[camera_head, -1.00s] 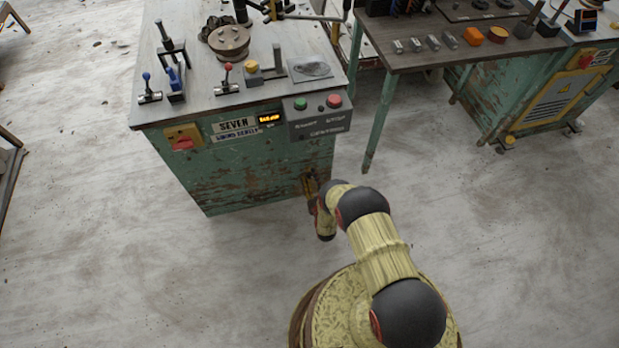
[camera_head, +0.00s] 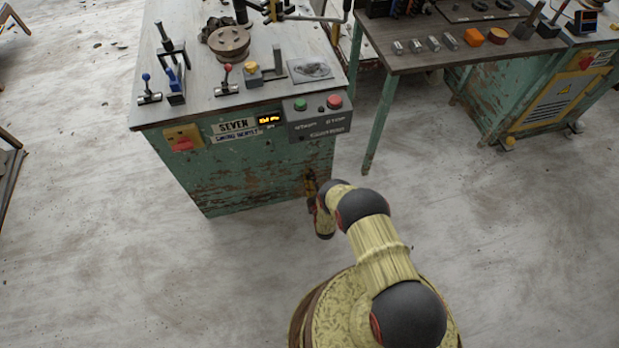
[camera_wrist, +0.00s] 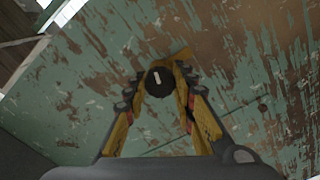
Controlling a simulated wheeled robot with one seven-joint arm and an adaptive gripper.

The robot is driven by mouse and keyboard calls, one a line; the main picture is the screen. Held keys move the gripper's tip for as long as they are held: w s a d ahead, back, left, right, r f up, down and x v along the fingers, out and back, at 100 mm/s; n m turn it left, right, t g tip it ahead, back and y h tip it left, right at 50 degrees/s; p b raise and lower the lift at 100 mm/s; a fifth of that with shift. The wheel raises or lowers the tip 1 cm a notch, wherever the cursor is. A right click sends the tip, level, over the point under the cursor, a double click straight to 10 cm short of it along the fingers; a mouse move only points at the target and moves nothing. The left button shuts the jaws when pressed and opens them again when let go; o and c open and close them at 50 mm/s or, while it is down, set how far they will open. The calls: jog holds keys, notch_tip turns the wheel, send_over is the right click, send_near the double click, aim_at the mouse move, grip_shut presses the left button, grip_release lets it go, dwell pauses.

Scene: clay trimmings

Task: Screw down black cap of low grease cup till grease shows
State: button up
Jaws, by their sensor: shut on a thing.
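The black cap (camera_wrist: 159,81) of the low grease cup is in the wrist view. It is round and dark with a pale bar mark across its face, standing nearly upright. My gripper (camera_wrist: 160,88) has its yellow and black fingers on either side of the cap and is shut on it. A bit of brass-coloured metal (camera_wrist: 183,54) shows behind the cap. I cannot make out any grease. In the head view my gripper (camera_head: 311,182) is low at the right end of the green cabinet's front, where the cap is hidden.
A second bench (camera_head: 440,50) stands to the right. The floor around is clear.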

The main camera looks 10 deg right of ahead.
grip_shut()
jog(key=shift+m, duration=0.3)
jog(key=m, duration=0.3)
jog(key=shift+m, duration=0.4)
jog(key=m, duration=0.4)
jog(key=shift+d, duration=0.1)
jog(key=m, duration=0.5)
jog(key=shift+m, duration=0.4)
jog(key=shift+d+m, duration=0.15)
jog(key=shift+m, duration=2.15)
jog(key=o, duration=0.7)
grip_release()
